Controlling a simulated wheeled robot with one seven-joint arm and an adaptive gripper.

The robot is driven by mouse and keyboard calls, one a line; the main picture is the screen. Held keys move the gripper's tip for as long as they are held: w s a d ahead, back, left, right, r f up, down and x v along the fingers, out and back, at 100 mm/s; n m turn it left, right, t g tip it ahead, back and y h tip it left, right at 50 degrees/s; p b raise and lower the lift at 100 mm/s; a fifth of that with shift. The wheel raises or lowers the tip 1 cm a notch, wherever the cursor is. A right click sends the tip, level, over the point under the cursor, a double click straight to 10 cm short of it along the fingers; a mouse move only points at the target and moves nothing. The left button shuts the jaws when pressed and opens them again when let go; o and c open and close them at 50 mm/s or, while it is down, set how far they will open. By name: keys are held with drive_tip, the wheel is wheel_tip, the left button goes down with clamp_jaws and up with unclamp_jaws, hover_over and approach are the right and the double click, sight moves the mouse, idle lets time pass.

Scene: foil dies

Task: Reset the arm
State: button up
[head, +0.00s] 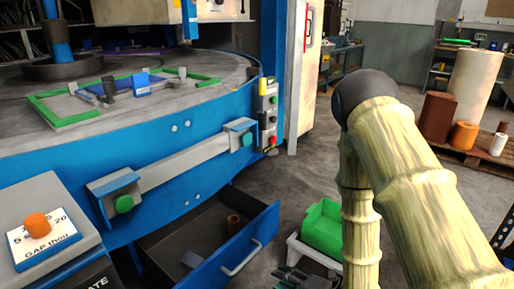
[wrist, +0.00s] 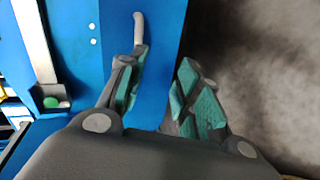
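My gripper (wrist: 158,88) is open and empty, its two teal-padded fingers apart in the wrist view. Behind it is the blue drawer front (wrist: 165,45), with the pale handle (wrist: 140,28) partly hidden by the left finger. I cannot tell whether that finger touches the handle. In the head view the drawer (head: 215,262) stands open under the round blue machine, with its handle (head: 242,258) facing out. My arm, with a bamboo-like surface, reaches down on the right. Dark parts at the bottom edge, right of the drawer, appear to be my gripper (head: 300,279).
A green bin (head: 323,228) stands on a pale support between the drawer and my arm. A control box (head: 268,115) is on the machine. A pallet (head: 465,150) carries cylinders at right. Grey floor is open behind the bin.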

drive_tip(key=s+d+f+m+g+h, duration=0.25)
drive_tip(key=s+d+f+m, duration=0.2)
drive_tip(key=f+m, duration=0.3)
drive_tip(key=s+d+f+m+g+h, duration=0.1)
drive_tip(key=s+d+f+m+h, duration=0.25)
drive_tip(key=s+f+m, duration=0.35)
drive_tip(key=s+d+f+m+g+h, duration=0.2)
drive_tip(key=s+d+f+m+g, duration=0.15)
drive_tip(key=s+m, duration=0.35)
drive_tip(key=s+d+f+m+g+h, duration=0.25)
drive_tip(key=s+f+m, duration=0.25)
drive_tip(key=s, duration=0.4)
wheel_tip(320, 180, up, 27)
drive_tip(key=p, duration=2.6)
